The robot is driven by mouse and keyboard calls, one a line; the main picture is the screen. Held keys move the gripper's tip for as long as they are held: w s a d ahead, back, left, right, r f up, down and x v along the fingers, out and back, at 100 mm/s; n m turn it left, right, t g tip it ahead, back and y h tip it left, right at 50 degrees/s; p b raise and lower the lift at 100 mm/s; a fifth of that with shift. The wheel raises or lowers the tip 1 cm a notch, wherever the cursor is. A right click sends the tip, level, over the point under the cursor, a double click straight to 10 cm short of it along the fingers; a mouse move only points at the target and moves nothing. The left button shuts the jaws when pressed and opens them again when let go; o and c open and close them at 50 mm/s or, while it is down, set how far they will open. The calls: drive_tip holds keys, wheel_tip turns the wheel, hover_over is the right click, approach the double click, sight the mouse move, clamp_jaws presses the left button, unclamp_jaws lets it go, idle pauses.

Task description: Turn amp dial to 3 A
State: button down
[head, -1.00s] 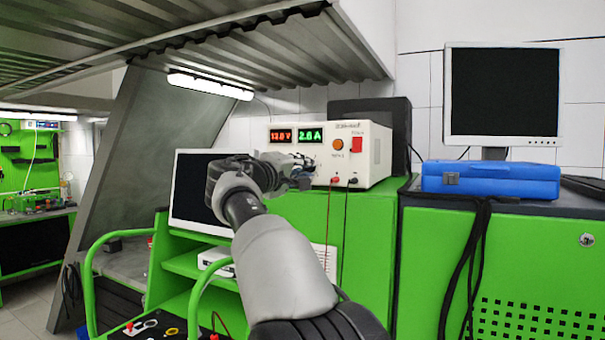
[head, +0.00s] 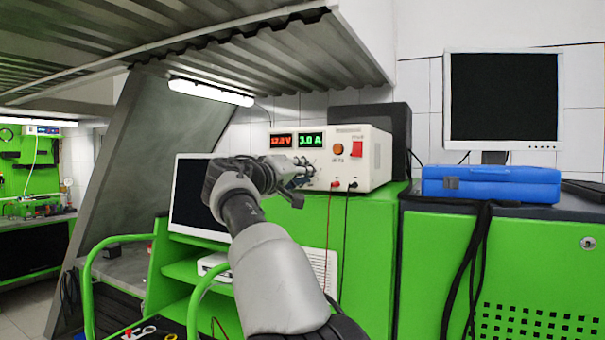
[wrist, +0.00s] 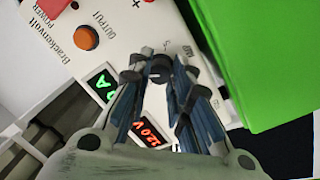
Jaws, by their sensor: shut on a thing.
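The white power supply (head: 368,165) stands on the green cabinet. Its green current display (head: 311,140) reads 3.0 A. Its red voltage display (head: 281,141) shows 12.0 V, clearer in the wrist view (wrist: 148,135). My gripper (head: 304,174) is at the lower front panel, below the displays. In the wrist view, my gripper (wrist: 160,70) has its fingertips on both sides of a small black dial (wrist: 159,69), shut on it. In the head view my gripper hides the dial.
An orange output button (head: 338,147) and a red power switch (head: 357,149) are right of the displays. Red and black leads plug in below and hang down (head: 346,230). A blue case (head: 490,183) and monitor (head: 504,97) stand to the right.

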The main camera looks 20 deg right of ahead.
drive_tip(key=c, duration=1.4)
unclamp_jaws()
drive_tip(key=v, duration=1.2)
drive_tip(key=shift+f, duration=0.1)
